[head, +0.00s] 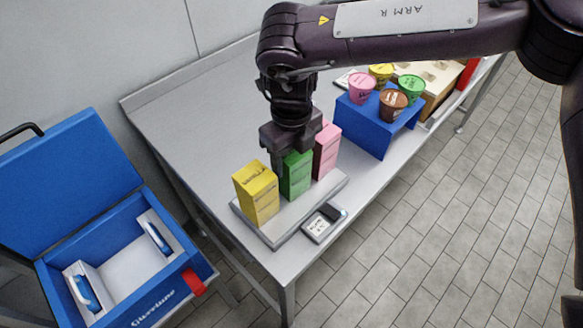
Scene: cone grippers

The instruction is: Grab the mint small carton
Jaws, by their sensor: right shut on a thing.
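The green carton (296,176), which looks like the mint one, stands upright on a grey scale platform (276,230), between a yellow carton (257,195) and a pink carton (327,152). My right gripper (292,156) reaches down from above and is shut on the green carton's upper part, hiding much of its top. The carton's base appears to be on or very close to the platform. The yellow carton's top reads "Vanilla". My left gripper is not in view.
A small scale display (323,223) sits at the platform's front. A blue stand (375,138) holds several colored cups farther right. An open blue cooler box (120,255) stands left of the steel table (185,125). The table's back left is clear.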

